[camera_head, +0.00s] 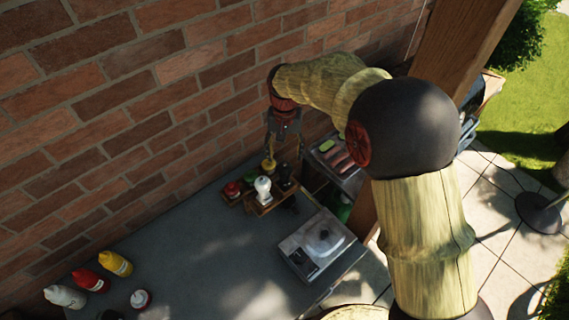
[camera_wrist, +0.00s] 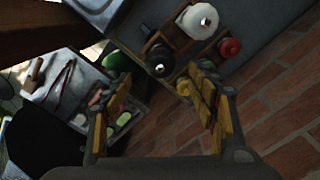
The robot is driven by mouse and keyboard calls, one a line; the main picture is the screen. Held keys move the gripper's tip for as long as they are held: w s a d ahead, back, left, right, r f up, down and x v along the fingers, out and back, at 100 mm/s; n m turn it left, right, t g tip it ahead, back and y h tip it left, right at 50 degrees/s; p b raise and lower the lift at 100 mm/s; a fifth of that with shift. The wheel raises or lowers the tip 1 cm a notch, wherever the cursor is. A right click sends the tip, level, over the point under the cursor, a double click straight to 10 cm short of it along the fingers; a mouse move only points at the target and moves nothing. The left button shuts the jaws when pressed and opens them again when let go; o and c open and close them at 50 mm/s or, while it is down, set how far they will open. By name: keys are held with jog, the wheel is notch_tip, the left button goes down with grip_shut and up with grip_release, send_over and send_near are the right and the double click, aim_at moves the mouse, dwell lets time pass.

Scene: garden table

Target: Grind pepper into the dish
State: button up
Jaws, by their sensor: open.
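A wooden caddy (camera_head: 263,208) stands on the grey table by the brick wall. It holds a white mill (camera_head: 263,187), a black mill-like piece (camera_head: 286,184) and a red-topped piece (camera_head: 232,189). In the wrist view the black piece (camera_wrist: 160,60) lies just beyond the fingertips, beside the white mill (camera_wrist: 197,20) and the red top (camera_wrist: 229,47). My gripper (camera_head: 284,163) hangs above the caddy's back right part, open, with nothing between its yellow-padded fingers (camera_wrist: 156,80).
Red (camera_head: 90,281), yellow (camera_head: 116,264) and white (camera_head: 65,297) bottles stand at the table's left front, with a small red-and-white jar (camera_head: 140,299). A tray of food (camera_head: 337,157) lies beyond the caddy. The brick wall (camera_head: 150,90) is close behind. The table's middle is clear.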

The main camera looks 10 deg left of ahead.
aim_at(285, 165)
notch_tip(285, 165, down, 8)
jog(key=shift+r+p, duration=0.2)
jog(key=shift+p, duration=0.25)
jog(key=c, duration=0.4)
jog(key=c, duration=0.7)
jog(key=shift+c, duration=0.4)
jog(key=shift+w+m, duration=0.1)
jog(key=shift+m, duration=0.3)
